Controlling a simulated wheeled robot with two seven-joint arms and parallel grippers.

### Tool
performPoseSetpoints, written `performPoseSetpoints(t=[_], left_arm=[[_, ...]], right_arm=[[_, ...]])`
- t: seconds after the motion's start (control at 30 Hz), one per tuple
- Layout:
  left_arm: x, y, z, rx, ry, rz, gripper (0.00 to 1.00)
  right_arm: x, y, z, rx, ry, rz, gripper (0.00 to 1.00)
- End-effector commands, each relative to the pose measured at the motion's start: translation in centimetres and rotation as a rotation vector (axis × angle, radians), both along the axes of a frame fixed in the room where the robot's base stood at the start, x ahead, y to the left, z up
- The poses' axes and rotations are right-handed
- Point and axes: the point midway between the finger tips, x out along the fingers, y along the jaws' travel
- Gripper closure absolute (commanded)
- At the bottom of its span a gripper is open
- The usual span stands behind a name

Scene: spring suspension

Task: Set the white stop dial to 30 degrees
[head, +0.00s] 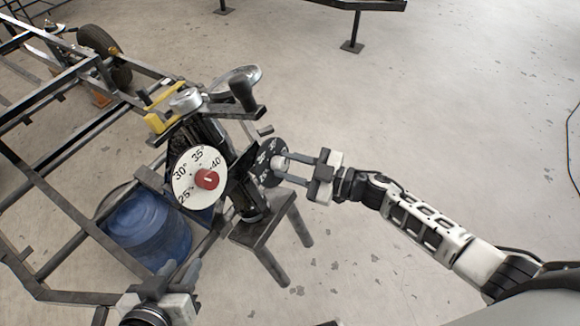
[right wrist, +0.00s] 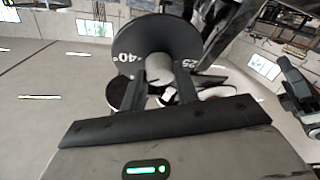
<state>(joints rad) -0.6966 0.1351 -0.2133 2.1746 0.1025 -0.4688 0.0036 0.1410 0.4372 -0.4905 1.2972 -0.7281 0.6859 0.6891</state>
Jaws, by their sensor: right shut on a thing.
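The white-faced dial (head: 186,186) shows 25, 30, 35 and 40 degree marks and has a red knob (head: 207,179) on its front. To its right is a black dial (head: 264,172) with white marks and a light grey knob (head: 279,163). My right gripper (head: 288,170) is shut on this grey knob. In the right wrist view the black dial (right wrist: 150,35) faces me, with 40 and 25 legible, and the knob (right wrist: 158,68) is between the fingers. My left gripper (head: 190,270) is low at the left, apart from both dials; its jaw opening is unclear.
Both dials sit on a dark metal stand with a crank handle (head: 243,95) on top and a small step (head: 258,233) below. A blue drum (head: 148,228) and a steel frame (head: 75,205) fill the left. The floor at the right is open.

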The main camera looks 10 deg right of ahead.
Motion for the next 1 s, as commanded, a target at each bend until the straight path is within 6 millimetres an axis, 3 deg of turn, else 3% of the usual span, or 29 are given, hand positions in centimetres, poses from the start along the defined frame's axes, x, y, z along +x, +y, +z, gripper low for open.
performPoseSetpoints(t=[1.0], left_arm=[[0.36,0.12,0.87,0.011,-0.007,0.001,0.64]], right_arm=[[0.46,-0.25,0.7,-0.635,-0.628,0.378,0.93]])
